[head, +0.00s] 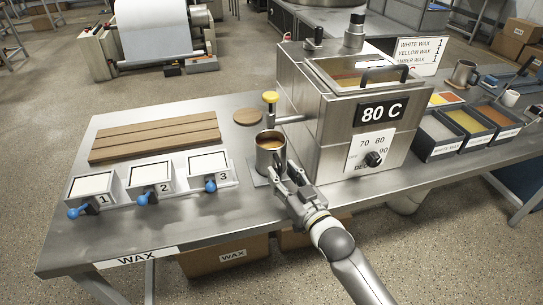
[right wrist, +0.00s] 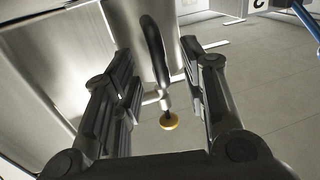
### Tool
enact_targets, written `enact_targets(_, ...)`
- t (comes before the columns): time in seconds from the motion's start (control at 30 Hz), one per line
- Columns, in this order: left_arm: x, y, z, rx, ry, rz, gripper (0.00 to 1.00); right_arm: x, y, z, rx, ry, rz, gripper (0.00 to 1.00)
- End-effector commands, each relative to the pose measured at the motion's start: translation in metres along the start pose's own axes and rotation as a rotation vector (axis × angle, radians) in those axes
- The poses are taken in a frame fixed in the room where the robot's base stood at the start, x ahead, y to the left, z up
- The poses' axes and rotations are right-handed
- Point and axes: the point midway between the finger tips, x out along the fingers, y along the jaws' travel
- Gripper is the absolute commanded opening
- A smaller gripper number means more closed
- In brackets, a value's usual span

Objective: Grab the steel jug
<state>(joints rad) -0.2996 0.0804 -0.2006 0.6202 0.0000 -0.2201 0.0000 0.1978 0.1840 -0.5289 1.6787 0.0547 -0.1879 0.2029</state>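The steel jug (head: 268,158) stands upright at the front left of the heated tank, by the yellow-knobbed tap (head: 270,97). Amber-brown liquid shows inside it. My right gripper (head: 284,177) is at the jug's near right side, with its fingers close to it. In the right wrist view, the two fingers of my right gripper (right wrist: 163,85) are spread apart. A steel surface with a dark curved handle-like part (right wrist: 154,45) shows between them, with clear gaps on both sides. I cannot tell whether any finger touches the jug. My left gripper is not in view.
The tank (head: 330,110) marked 80 C stands just right of the jug. Three numbered trays (head: 150,178) and a wooden board (head: 155,137) lie to the left. Wax bins (head: 455,130) and another steel mug (head: 464,73) are at the right.

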Motion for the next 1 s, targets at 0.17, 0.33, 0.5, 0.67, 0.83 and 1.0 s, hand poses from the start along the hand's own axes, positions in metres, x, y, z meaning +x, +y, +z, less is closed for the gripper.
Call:
enact_targets(0.17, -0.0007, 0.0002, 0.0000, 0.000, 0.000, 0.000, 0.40, 0.0084, -0.0004, -0.0003, 0.000, 0.001, 0.000, 0.39)
enact_targets(0.33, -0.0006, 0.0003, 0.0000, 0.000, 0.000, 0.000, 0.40, 0.0082, -0.0003, 0.0000, 0.000, 0.001, 0.000, 0.39)
enact_targets(0.5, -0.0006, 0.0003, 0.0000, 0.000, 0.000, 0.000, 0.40, 0.0080, -0.0002, 0.0001, 0.000, 0.001, 0.000, 0.20)
enact_targets(0.67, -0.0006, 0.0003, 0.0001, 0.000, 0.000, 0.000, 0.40, 0.0079, -0.0002, 0.0002, 0.000, 0.000, 0.000, 0.00)
enact_targets(0.83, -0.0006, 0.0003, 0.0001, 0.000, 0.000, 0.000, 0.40, 0.0078, -0.0003, 0.0004, 0.000, 0.000, 0.000, 0.00)
enact_targets(1.0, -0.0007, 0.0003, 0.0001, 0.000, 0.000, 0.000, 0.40, 0.0080, -0.0004, -0.0012, 0.000, 0.004, -0.001, 0.00)
